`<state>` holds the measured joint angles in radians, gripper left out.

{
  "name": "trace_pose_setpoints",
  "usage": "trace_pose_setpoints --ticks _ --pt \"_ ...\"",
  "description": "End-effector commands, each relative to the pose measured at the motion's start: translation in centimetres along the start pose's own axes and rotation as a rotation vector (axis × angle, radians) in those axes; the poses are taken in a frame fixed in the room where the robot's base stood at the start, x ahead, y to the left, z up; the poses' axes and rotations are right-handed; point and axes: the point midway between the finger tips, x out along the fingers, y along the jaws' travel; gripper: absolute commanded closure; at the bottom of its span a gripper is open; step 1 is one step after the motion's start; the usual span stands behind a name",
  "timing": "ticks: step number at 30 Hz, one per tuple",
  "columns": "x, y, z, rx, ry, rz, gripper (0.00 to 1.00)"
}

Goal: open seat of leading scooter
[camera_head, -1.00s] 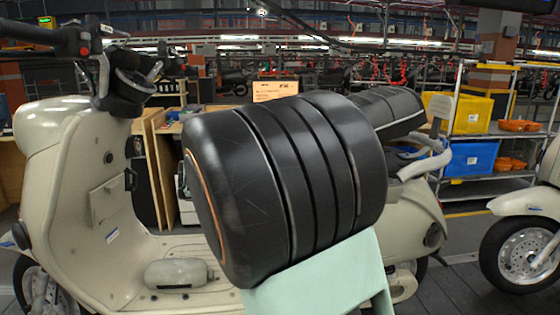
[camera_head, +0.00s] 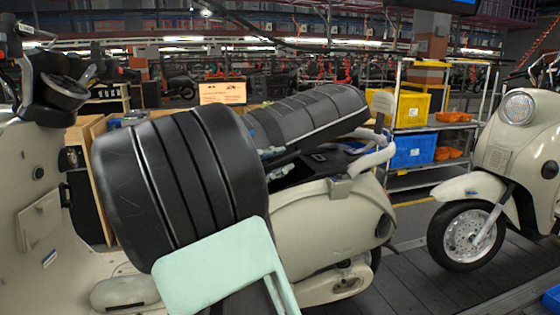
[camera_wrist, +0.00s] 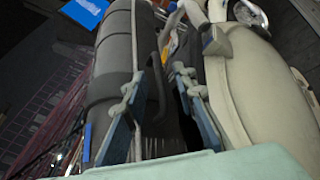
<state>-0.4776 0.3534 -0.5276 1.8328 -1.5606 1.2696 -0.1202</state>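The leading scooter (camera_head: 325,215) is cream, with a long black ribbed seat (camera_head: 310,110) tilted up off its body. A dark gap (camera_head: 325,165) shows between the seat and the body. In the wrist view the seat (camera_wrist: 108,65) fills the left and the cream body (camera_wrist: 250,85) the right. My gripper (camera_wrist: 160,75) is open, its two blue-padded fingers apart at the gap between seat and body. A small part of my gripper (camera_head: 275,153) shows beneath the seat edge in the head view. I cannot tell whether a finger touches the seat.
A second cream scooter (camera_head: 515,150) stands behind at the right on the slat conveyor (camera_head: 420,285). A shelf rack holds a yellow bin (camera_head: 412,108) and a blue bin (camera_head: 412,151). A grey grab rail (camera_head: 370,160) rises at the scooter's rear, close to the seat.

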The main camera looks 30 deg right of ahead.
Motion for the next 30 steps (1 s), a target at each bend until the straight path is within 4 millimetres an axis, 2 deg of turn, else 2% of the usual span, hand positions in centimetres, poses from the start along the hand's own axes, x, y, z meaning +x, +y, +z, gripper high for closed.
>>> trace_pose_setpoints --ticks 11,18,30 --pt "0.59 0.00 -0.01 0.000 0.001 0.000 0.76" --pt "0.57 0.00 -0.01 0.000 0.001 0.000 1.00" --pt "0.54 0.05 -0.03 -0.001 0.000 0.001 1.00"
